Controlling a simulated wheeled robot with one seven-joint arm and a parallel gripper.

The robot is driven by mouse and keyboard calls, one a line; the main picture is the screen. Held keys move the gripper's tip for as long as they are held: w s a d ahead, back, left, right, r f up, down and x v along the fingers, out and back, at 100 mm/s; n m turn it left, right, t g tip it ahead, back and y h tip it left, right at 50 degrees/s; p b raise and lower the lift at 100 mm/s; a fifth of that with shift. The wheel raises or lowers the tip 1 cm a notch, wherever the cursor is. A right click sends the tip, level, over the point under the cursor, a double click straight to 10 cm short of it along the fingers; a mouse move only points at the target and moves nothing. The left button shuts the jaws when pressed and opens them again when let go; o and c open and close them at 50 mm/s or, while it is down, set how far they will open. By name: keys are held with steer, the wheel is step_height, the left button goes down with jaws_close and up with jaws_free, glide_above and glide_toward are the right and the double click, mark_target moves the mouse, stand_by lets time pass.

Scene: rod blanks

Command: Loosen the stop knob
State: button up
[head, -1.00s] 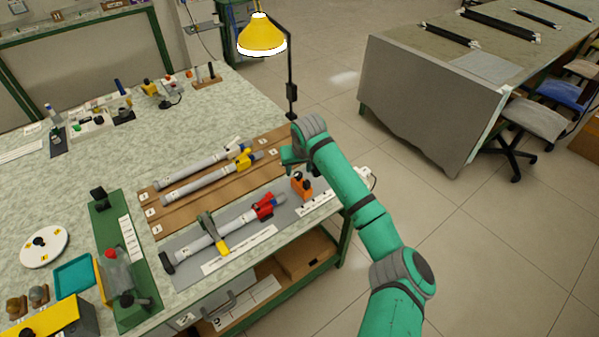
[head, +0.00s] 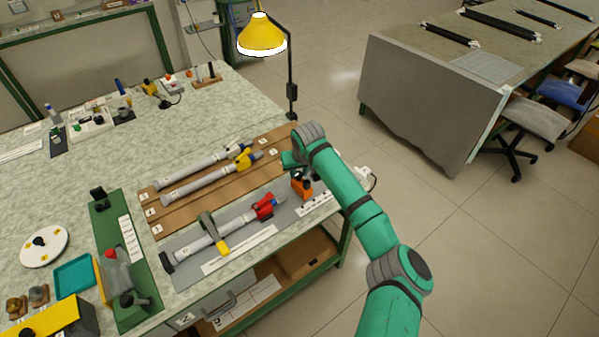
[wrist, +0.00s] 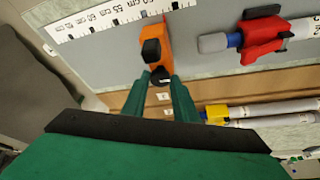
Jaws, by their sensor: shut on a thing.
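The orange stop block (head: 301,192) stands at the right end of the grey fixture board, by the white scale strip. The stop block (wrist: 157,38) also shows in the wrist view, with a black part (wrist: 151,50) on its face. The black stop knob (wrist: 160,76) is between my fingertips. My gripper (wrist: 160,84) is shut on this knob; its fingers cover the knob's sides. In the head view my gripper (head: 298,171) is just above the block, partly hidden by my wrist.
A grey rod (head: 195,246) with a red clamp (head: 264,208) lies along the board, left of the stop. Two more rods lie on the brown rack (head: 170,222) behind. A yellow lamp (head: 261,35) stands at the table's back corner.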

steer(key=shift+n, duration=0.3)
steer(key=n+y, duration=0.1)
steer(key=n, duration=0.2)
steer(key=shift+d+n+y, duration=0.15)
steer(key=shift+n+y, duration=0.15)
steer(key=shift+y, duration=0.1)
steer(key=n, duration=0.1)
steer(key=n+g, duration=0.1)
steer(key=n, duration=0.1)
steer(key=n+y, duration=0.1)
steer(key=shift+w+d+n+g, duration=0.1)
steer(key=shift+w+n+g, duration=0.2)
steer(key=shift+g, duration=0.1)
steer(key=n, duration=0.1)
steer(key=n+g, duration=0.1)
steer(key=n, duration=0.1)
steer(key=shift+w+r+n+y, duration=0.1)
steer(key=shift+w+n+y, duration=0.05)
steer(key=shift+n+y, duration=0.15)
steer(key=n, duration=0.1)
steer(key=n+g, duration=0.1)
steer(key=n, duration=0.1)
steer(key=n+g, duration=0.1)
steer(key=shift+w, duration=0.25)
steer(key=shift+d+n, duration=0.2)
steer(key=shift+n, duration=0.3)
steer(key=shift+a+n+g, duration=0.3)
steer(key=shift+a+n, duration=0.05)
steer(key=shift+n, duration=0.05)
steer(key=shift+d, duration=0.1)
